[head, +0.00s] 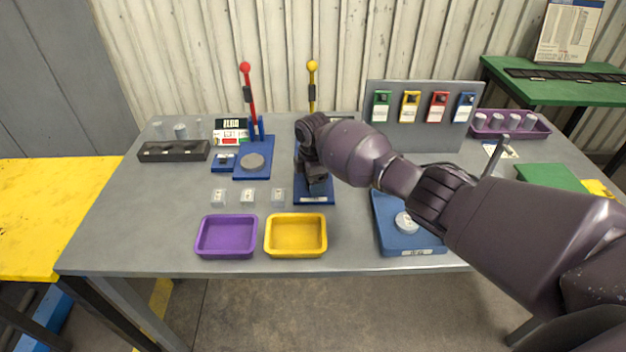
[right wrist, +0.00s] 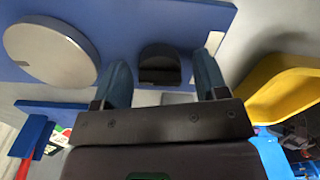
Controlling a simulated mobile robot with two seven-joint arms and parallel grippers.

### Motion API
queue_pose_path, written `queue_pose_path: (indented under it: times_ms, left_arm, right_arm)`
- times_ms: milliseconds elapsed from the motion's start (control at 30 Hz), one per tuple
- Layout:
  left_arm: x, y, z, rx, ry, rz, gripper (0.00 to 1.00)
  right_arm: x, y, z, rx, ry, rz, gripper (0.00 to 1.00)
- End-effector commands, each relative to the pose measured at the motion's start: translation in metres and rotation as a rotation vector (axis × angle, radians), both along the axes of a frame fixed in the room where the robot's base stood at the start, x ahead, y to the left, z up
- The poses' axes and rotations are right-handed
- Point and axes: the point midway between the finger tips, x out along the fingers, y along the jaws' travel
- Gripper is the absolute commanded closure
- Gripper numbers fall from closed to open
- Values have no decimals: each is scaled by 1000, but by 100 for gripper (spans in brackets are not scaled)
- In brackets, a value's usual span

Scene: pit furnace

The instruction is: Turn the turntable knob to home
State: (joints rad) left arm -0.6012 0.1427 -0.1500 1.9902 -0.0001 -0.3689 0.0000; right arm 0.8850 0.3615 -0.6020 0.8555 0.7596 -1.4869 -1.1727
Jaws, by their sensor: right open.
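The knob (right wrist: 158,66) is a dark rounded piece with a pale mark, on a blue base plate (right wrist: 130,15) in the right wrist view. A round silver turntable disc (right wrist: 50,52) sits on the same plate. My right gripper (right wrist: 162,80) is open, with one finger on each side of the knob. A gap shows beside each finger; contact is not clear. In the head view my right gripper (head: 317,187) is over the blue plate (head: 313,201) below the yellow-tipped lever (head: 312,80). My arm hides the knob and disc there. My left gripper is not in view.
A yellow tray (head: 296,255) and a purple tray (head: 226,252) stand in front. Small clear blocks (head: 248,197) lie left of the gripper. A blue station with a red lever (head: 247,85) is left; another blue base (head: 412,243) is right. The table's left front is clear.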

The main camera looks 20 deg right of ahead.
Motion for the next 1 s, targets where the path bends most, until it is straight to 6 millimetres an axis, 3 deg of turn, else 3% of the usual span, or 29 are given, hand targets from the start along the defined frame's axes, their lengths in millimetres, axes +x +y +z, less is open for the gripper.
queue_pose_path:
  times_ms: [167,700,1000]
  left_arm:
    - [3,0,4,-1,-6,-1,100]
    - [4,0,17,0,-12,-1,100]
    - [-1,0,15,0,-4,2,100]
  right_arm:
    - [1,0,11,1,-3,0,33]
    - [0,0,97,0,-2,1,33]
    - [0,0,109,0,0,0,33]
